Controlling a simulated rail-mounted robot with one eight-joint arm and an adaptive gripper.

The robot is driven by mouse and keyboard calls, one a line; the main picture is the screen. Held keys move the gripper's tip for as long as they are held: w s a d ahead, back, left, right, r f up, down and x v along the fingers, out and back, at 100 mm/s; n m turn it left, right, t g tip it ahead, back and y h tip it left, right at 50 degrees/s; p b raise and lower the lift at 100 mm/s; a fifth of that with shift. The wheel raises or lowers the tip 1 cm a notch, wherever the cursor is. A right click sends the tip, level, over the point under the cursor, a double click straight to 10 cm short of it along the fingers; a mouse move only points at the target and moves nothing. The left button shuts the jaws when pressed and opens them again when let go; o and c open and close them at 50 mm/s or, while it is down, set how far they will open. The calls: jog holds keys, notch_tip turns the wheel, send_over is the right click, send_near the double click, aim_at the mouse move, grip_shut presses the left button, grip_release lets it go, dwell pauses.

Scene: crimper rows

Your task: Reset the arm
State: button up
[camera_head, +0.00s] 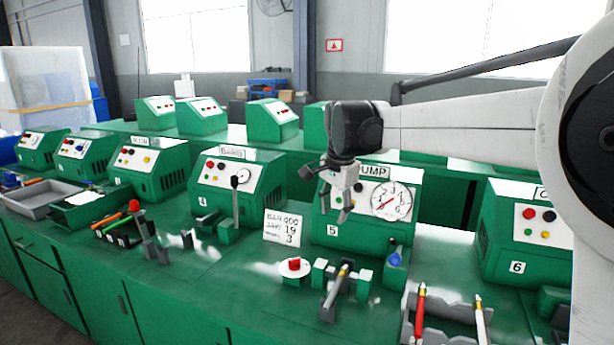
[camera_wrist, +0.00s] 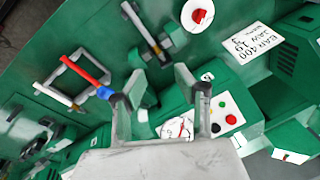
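My gripper (camera_head: 326,196) hangs from my arm in front of the pump machine (camera_head: 322,232), which is marked 5 and has a dial (camera_head: 391,201). In the wrist view my gripper's two fingers (camera_wrist: 158,88) stand apart with nothing between them. Below it on the bench are a red button on a white disc (camera_head: 295,267) and a small clamp-like fixture (camera_head: 340,285) with a rod. The fixture also shows in the wrist view (camera_wrist: 150,38). My gripper appears to be above the bench and apart from these things.
Green machines stand in rows, including number 4 (camera_head: 221,192) and number 6 (camera_head: 503,240). A white card (camera_head: 284,228) with writing stands left of the pump machine. A rack (camera_head: 440,335) with red and white handled tools is at front right. A grey tray (camera_head: 42,199) lies at left.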

jog(key=s+d+f+n+t, duration=0.1)
jog(key=s+d+n+t, duration=0.3)
jog(key=s, duration=0.9)
jog(key=s+d+f+n+g, duration=0.1)
jog(key=s+d+n, duration=0.1)
jog(key=s+d, duration=0.75)
jog(key=s+f+n+t, duration=0.1)
jog(key=s+f+n, duration=0.2)
jog(key=s, duration=0.9)
notch_tip(320, 180, down, 3)
jog(key=shift+a+f+t, duration=0.1)
jog(key=shift+a+t, duration=0.05)
jog(key=shift+t, duration=0.25)
